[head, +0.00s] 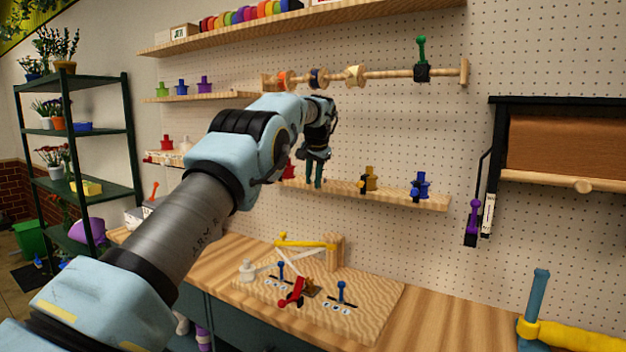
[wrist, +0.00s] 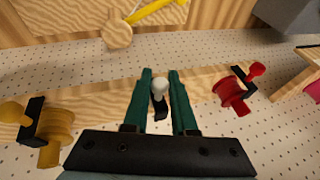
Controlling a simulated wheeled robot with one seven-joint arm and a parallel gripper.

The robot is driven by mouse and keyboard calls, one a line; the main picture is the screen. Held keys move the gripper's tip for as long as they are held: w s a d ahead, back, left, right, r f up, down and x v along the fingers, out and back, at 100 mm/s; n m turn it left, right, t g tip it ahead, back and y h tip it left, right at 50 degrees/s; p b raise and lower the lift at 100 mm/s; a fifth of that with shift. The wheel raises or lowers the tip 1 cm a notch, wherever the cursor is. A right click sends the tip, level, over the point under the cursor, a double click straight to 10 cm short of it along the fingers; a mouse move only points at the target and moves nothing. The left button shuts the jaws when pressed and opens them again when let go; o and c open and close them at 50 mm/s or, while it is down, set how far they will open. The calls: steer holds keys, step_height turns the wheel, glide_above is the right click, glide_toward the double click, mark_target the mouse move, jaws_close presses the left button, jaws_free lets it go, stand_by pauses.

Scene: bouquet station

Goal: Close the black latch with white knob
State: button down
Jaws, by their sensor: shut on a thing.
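My gripper (head: 317,184) is at the middle wall shelf, between a red piece and a yellow piece. In the wrist view, the two green fingers of my gripper (wrist: 160,76) are closed around a white knob (wrist: 160,87). A short black latch part (wrist: 160,110) shows just below the knob, between the fingers. The rest of the latch is hidden by the fingers and the gripper body. In the head view the latch and its knob cannot be made out behind my gripper. I cannot tell how far the latch is turned.
On the same shelf (head: 438,203) stand a yellow latch piece (head: 369,179), a blue one (head: 421,186) and a red one (wrist: 232,92). A rod with rings (head: 390,74) is above. A wooden board with levers (head: 372,310) lies on the workbench below.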

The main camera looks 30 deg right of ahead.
stand_by(0.5)
steer(key=c, duration=1)
jaws_free()
steer(key=shift+d, duration=0.1)
steer(key=b+v, duration=0.1)
steer(key=v, duration=0.9)
steer(key=shift+r, duration=0.4)
steer(key=shift+s, duration=0.1)
